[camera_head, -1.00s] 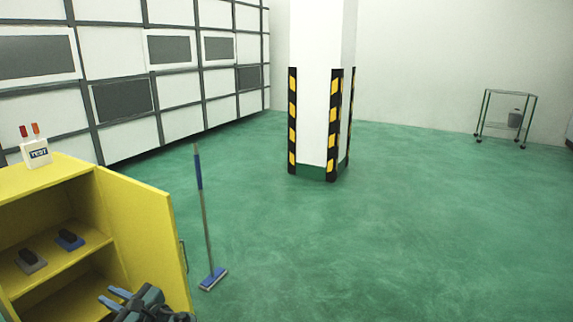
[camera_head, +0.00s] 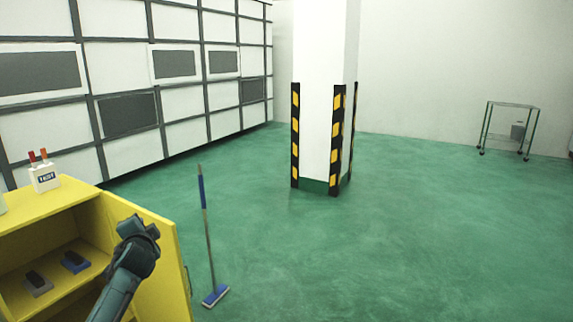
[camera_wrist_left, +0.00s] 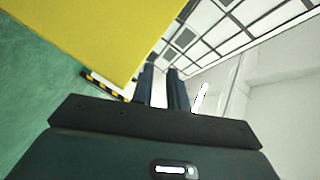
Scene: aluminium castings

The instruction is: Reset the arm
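My left arm (camera_head: 128,278) rises from the bottom left of the head view, in front of the yellow cabinet's open door. Its dark upper end is bent, and the fingers cannot be made out clearly there. In the left wrist view the two fingers of my left gripper (camera_wrist_left: 160,75) stand apart with nothing held between them. The yellow surface (camera_wrist_left: 90,30) fills the upper left of that view, close to the fingers. My right gripper is not in view.
The yellow cabinet (camera_head: 45,215) holds two small blocks on a shelf, with a white labelled holder (camera_head: 44,178) on top. A blue mop (camera_head: 208,235) stands right of the door. A striped pillar (camera_head: 320,130) and a trolley (camera_head: 510,128) are farther off. Green floor between is clear.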

